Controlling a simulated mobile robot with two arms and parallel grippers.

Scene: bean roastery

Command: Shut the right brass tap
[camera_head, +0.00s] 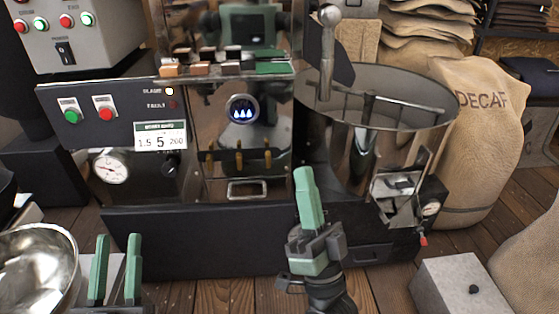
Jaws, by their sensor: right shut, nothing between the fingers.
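Small brass-coloured upright pieces stand in a row low on the polished front of the roaster; the rightmost (268,158) may be the right brass tap, with another (239,162) to its left. They are too small for me to tell handle positions, or taps from reflections. My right gripper (304,172) is shut and empty, pointing up in front of the roaster. In the picture its tips are to the right of and slightly below the rightmost brass piece; they appear apart from it. My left gripper (118,237) is open and empty at the lower left.
A steel bowl (35,265) is beside my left gripper. The roaster's round cooling drum (400,95) stands to the right, with a DECAF sack (480,130) behind it. A grey box (455,285) sits at the lower right. A dark plinth (200,240) runs below the roaster front.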

